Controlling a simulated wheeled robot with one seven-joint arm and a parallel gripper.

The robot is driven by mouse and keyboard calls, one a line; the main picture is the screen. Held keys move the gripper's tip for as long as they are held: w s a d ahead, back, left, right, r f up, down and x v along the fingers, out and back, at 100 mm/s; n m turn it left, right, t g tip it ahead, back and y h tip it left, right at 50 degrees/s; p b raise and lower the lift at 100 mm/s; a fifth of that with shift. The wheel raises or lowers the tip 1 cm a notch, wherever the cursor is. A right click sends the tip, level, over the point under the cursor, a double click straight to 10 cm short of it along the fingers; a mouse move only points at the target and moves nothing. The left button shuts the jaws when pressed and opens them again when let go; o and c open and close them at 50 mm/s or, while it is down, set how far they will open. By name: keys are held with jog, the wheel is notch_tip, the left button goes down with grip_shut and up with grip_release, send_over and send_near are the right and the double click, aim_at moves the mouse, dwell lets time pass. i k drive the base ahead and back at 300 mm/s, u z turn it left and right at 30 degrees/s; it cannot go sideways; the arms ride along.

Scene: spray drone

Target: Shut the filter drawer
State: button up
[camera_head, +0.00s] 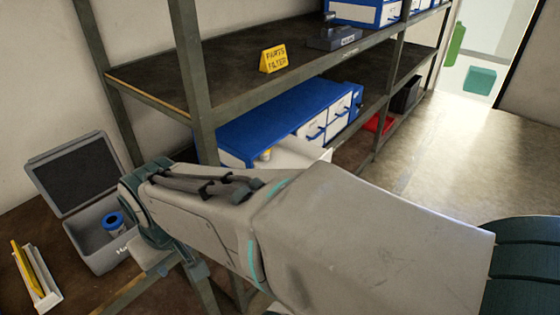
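The filter drawer (307,150) is a white drawer pulled out of the left part of a white cabinet with a blue top (285,108), on the lower shelf. A small pale and yellow item (266,155) shows at its inside left. My arm crosses in front and hides the drawer's lower front. The fingers of my gripper do not show; my arm bends down at the left, near a grey case. I cannot tell whether anything touches the drawer.
A yellow sign reading "PARTS FILTER" (273,59) stands on the upper shelf (190,78). An open grey case (88,232) holding a blue-topped item (114,222) sits at the left. A white holder with a yellow strip (36,278) lies beside it. The floor at right is clear.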

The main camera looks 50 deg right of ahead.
aim_at(292, 152)
jog(key=z, duration=1.3)
jog(key=i, duration=0.15)
jog(key=z, duration=0.2)
jog(key=k, duration=1.15)
jog(key=z, duration=0.65)
jog(key=i, duration=1.45)
jog(key=u, duration=0.4)
